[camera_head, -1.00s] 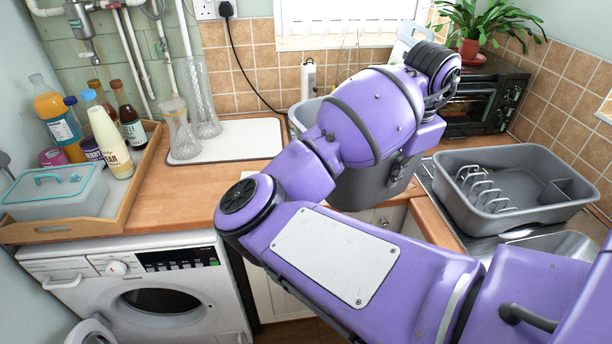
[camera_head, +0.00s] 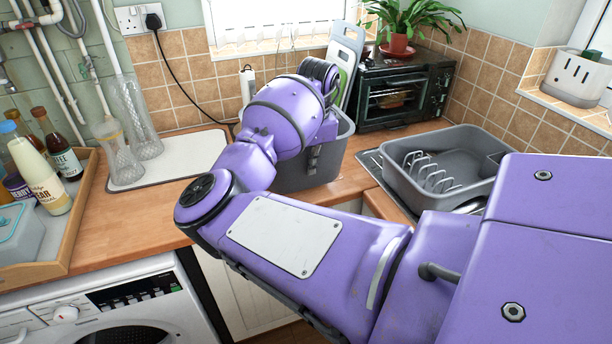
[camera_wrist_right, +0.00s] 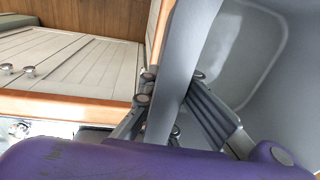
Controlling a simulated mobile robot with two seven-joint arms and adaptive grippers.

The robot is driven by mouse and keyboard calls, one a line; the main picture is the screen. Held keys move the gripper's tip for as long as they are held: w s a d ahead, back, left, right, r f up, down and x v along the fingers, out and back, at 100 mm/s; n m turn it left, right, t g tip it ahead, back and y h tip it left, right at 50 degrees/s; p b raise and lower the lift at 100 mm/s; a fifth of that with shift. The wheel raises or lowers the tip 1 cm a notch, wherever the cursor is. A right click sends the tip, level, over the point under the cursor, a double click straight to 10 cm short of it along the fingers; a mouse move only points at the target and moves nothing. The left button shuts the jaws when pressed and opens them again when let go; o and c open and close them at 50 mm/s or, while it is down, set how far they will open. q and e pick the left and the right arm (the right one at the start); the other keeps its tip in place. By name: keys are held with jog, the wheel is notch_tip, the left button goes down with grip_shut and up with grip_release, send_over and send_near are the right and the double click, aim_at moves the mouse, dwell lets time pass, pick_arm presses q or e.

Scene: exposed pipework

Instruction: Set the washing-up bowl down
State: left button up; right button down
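The grey washing-up bowl (camera_head: 300,172) is at the back of the wooden worktop, left of the black oven, partly hidden behind my purple right arm. It looks upright. I cannot tell whether its base touches the worktop. My right gripper is mostly hidden by my arm in the head view, with a dark finger showing at the bowl's side (camera_head: 313,158). In the right wrist view my right gripper (camera_wrist_right: 178,112) has its fingers on either side of the bowl's grey wall (camera_wrist_right: 190,70), shut on it. The bowl's inside (camera_wrist_right: 250,60) looks empty where visible. My left gripper is not in view.
A dish-rack tub (camera_head: 440,172) stands at the right by the sink. Behind are the oven (camera_head: 405,90) with a plant (camera_head: 400,25) and chopping boards (camera_head: 345,60). Glass vases stand on a white mat (camera_head: 190,155). A wooden tray (camera_head: 75,225) holds bottles at left.

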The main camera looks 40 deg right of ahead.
jog(key=shift+w+d+f, duration=0.2)
jog(key=shift+w+f, duration=0.4)
jog(key=shift+w+d+f, duration=0.2)
jog(key=shift+w+f, duration=0.35)
jog(key=shift+f, duration=1.65)
jog(key=c, duration=2)
grip_release()
jog(key=shift+f, duration=0.1)
jog(key=r, duration=0.4)
jog(key=s+r, duration=0.1)
jog(key=r, duration=0.7)
jog(key=shift+s+a+r, duration=0.1)
jog(key=shift+s+a, duration=0.05)
jog(key=shift+s, duration=0.15)
